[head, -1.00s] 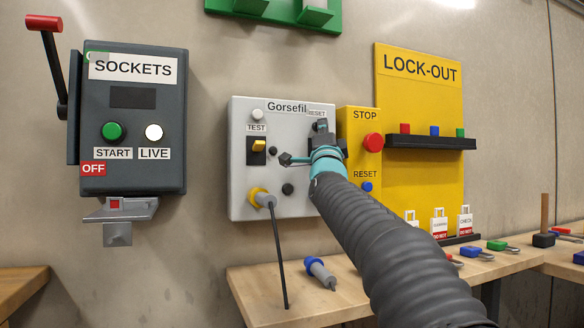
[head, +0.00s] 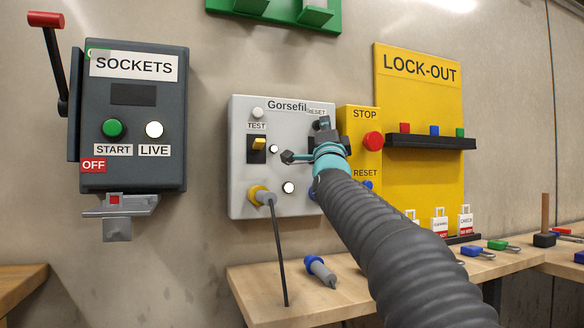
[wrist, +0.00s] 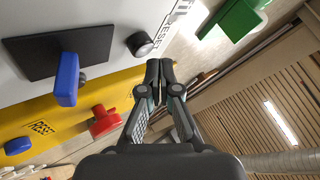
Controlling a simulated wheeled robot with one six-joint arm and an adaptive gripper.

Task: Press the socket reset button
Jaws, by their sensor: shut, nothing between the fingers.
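The grey-white Gorsefil socket box (head: 240,190) hangs on the wall. Its RESET label (head: 317,112) is at the upper right. In the wrist view, a dark round button (wrist: 140,44) sits beside the RESET lettering (wrist: 98,47). My shut, empty gripper (wrist: 160,68) shows close to it in that picture; I cannot tell whether they touch. The box also has a white TEST button (head: 257,113), a yellow switch (head: 259,143) and a lit white lamp (head: 289,188).
A yellow panel with a red STOP button (head: 373,141) and blue RESET button (head: 368,186) is close on the right. The dark SOCKETS box (head: 130,175) is at left.

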